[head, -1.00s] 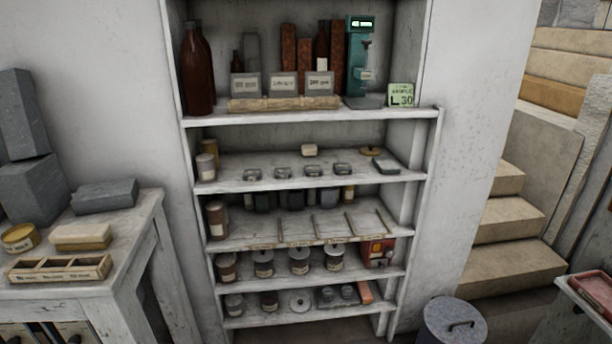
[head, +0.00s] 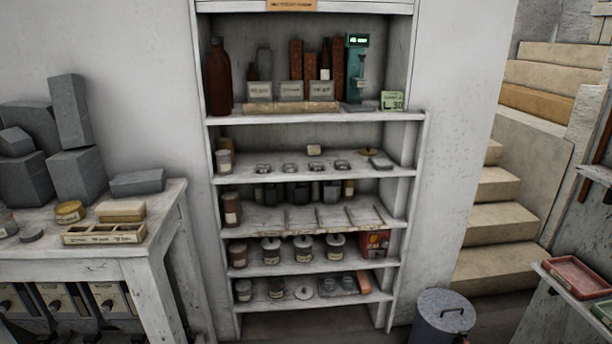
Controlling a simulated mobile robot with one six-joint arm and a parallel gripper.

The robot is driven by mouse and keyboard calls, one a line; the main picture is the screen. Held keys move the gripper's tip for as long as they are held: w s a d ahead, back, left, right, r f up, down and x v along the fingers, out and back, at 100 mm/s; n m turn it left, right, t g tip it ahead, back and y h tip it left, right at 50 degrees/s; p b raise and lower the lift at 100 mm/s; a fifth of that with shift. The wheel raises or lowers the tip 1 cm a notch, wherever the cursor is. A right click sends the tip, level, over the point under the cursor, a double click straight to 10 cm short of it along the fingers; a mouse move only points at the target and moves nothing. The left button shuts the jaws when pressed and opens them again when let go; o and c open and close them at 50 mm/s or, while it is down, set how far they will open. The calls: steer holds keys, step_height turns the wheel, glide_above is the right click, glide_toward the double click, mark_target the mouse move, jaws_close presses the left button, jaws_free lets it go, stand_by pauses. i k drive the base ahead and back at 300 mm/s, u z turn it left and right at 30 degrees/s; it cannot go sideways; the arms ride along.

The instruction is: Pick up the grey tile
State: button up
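A thicker grey slab (head: 137,182) lies on the worktable at left, behind a cream block. A small dark grey flat piece (head: 32,235) lies near the front of that table. I cannot tell for certain which of these is the grey tile. My gripper is not in view.
The white shelf unit (head: 419,160) holds bottles, jars and a green device (head: 356,72). Several grey blocks (head: 72,110) are stacked on the worktable (head: 165,225). A lidded metal bin (head: 443,318) stands right of the shelves, near stone steps (head: 500,225). A red tray (head: 575,275) sits at right.

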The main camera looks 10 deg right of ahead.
mark_target(339, 164)
steer(key=u, duration=0.3)
steer(key=i, duration=1.1)
steer(key=z, duration=0.3)
